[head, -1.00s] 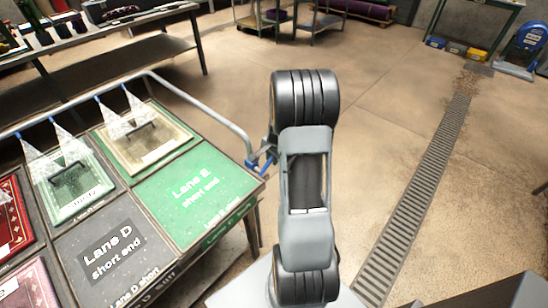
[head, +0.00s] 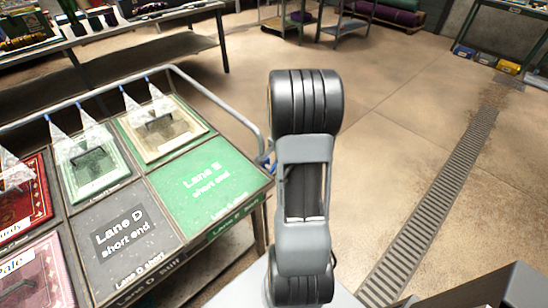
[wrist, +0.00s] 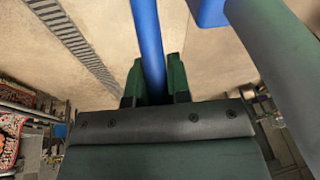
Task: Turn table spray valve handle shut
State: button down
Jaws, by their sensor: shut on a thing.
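The blue valve handle (wrist: 149,40) runs between the two dark green fingers of my gripper (wrist: 154,80) in the wrist view. My gripper is shut on it. A blue valve body (wrist: 208,12) and a thick grey-green pipe (wrist: 275,50) sit to the right of the handle. In the head view, a little blue of the valve (head: 267,158) shows at the table corner, mostly hidden behind my arm. The spray pipe (head: 215,95) curves along the table (head: 235,222), and its blue nozzles spray water. My gripper is hidden in the head view.
Rug samples lie on the table in lanes, with a green Lane E panel (head: 210,187) nearest my arm. A steel bench (head: 130,40) stands at the back left. A floor drain grate (head: 440,190) runs along the right, with open floor around it.

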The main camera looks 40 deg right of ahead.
jog(key=shift+r, duration=0.1)
dwell(0.3)
jog(key=c, duration=1.1)
grip_release()
jog(key=v, duration=1.3)
jog(key=shift+s+a+r, duration=0.1)
jog(key=shift+a+r, duration=0.2)
jog(key=shift+r, duration=0.05)
